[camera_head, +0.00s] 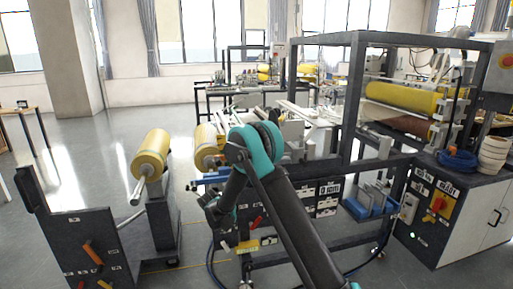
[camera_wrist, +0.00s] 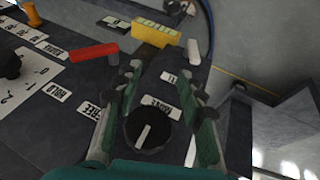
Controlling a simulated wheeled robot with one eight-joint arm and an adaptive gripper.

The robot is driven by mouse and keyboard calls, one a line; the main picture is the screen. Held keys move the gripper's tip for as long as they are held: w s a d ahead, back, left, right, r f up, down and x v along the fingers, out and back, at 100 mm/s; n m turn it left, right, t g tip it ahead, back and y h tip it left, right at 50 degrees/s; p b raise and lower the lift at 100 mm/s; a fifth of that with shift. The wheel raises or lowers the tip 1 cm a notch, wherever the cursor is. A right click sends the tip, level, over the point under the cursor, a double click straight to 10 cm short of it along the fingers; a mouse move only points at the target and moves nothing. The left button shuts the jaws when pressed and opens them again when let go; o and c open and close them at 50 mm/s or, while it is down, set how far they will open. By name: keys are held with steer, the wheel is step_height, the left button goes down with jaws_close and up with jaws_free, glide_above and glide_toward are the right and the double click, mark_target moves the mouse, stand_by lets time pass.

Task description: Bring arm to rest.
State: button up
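My arm shows in the head view, a dark link rising from the bottom to a teal joint and folding down toward a machine's control panel. My gripper (camera_wrist: 160,80) is open, with its two fingers apart and no object held between them. It also shows small and dark in the head view (camera_head: 226,238), low in front of the panel. A black round knob (camera_wrist: 148,130) with a white mark sits on the panel and appears between the fingers in the wrist view. I cannot tell whether a finger touches it.
A red handle (camera_wrist: 92,52) and a yellow block (camera_wrist: 155,31) are on the panel. A black frame (camera_head: 354,95) and a white cabinet (camera_head: 465,215) stand at right. Floor is open at left.

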steer(key=s+d+r+m, duration=0.1)
steer(key=s+d+r, duration=0.35)
steer(key=d, duration=0.25)
steer(key=s+d+r+g+y, duration=0.1)
steer(key=s+d+r, duration=0.2)
steer(key=d+r, duration=0.35)
steer(key=s+d+r+m, duration=0.1)
steer(key=s+d+r, duration=0.3)
steer(key=d, duration=0.4)
steer(key=s+d, duration=0.4)
steer(key=s, duration=0.3)
steer(key=s+d+m+y, duration=0.1)
steer(key=s+d, duration=0.3)
steer(key=s, duration=0.4)
steer(key=s+d, duration=0.4)
steer(key=s, duration=0.4)
steer(key=shift+s+r+y, duration=0.2)
steer(key=shift+r+y, duration=0.1)
steer(key=shift+d, duration=0.1)
